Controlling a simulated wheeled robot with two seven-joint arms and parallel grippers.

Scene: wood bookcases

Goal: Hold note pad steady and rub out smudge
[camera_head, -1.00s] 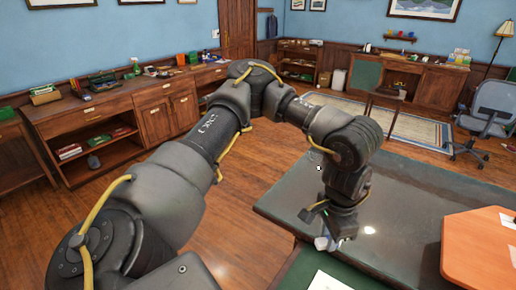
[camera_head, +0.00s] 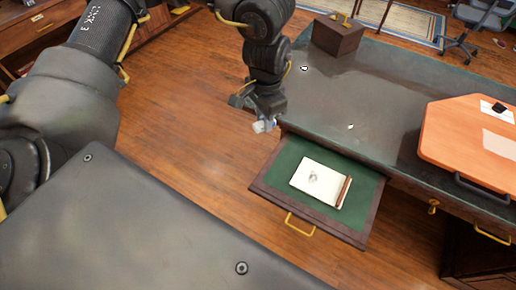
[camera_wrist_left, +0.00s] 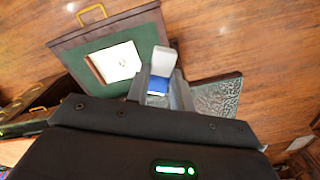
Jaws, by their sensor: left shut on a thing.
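The note pad (camera_head: 308,188) lies in an open, green-lined drawer (camera_head: 281,172), with a grey smudge (camera_head: 314,177) on its white page. A brown strip (camera_head: 344,190) runs along the pad's right edge. My left gripper (camera_head: 264,118) is shut on a white eraser with a blue sleeve (camera_head: 262,127). It is up and to the left of the drawer's back corner, apart from the pad. In the left wrist view the eraser (camera_wrist_left: 164,60) sticks out from the fingers, and the pad (camera_wrist_left: 108,66) is left of it. My right gripper is out of view.
The dark desk top (camera_head: 375,95) spreads behind the drawer. A wooden box (camera_head: 338,36) stands at its far edge. An orange board (camera_head: 460,135) with a black item and paper lies at right. The drawer's brass handle (camera_head: 300,226) faces the open floor.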

